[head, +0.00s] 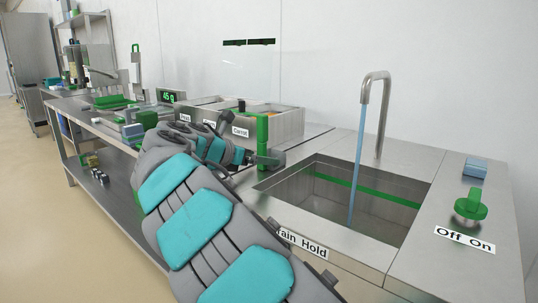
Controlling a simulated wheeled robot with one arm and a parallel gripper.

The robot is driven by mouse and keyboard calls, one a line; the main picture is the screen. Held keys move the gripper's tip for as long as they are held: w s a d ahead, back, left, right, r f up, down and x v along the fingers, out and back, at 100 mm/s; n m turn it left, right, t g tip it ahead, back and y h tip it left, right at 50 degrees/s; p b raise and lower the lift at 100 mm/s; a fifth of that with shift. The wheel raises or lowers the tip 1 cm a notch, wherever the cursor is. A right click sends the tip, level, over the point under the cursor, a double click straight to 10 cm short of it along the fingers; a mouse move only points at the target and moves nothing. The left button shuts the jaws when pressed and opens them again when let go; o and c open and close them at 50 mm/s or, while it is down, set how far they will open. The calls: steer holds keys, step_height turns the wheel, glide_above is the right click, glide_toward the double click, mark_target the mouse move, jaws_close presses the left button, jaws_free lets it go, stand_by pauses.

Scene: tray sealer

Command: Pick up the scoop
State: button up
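No scoop can be made out for certain. A green upright piece (262,129) stands at the front right corner of the steel food bins, just above my gripper; it may be a scoop handle, but I cannot tell. My gripper (269,159) is in front of the bins' right end, close to the green upright piece. The fingers are small and partly hidden by the wrist, so I cannot tell whether they are open or hold anything.
A steel sink (345,200) with water running from a tap (375,110) lies right of my arm. A green knob (471,206) marked Off On sits at the right. A scale display (167,96) and green-trimmed equipment (115,101) stand left on the steel bench.

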mark_target(270, 156)
steer(key=x, duration=0.4)
steer(key=shift+w+d, duration=0.25)
steer(key=shift+d, duration=0.05)
steer(key=shift+c, duration=0.2)
steer(key=c, duration=1.3)
steer(key=shift+r, duration=0.15)
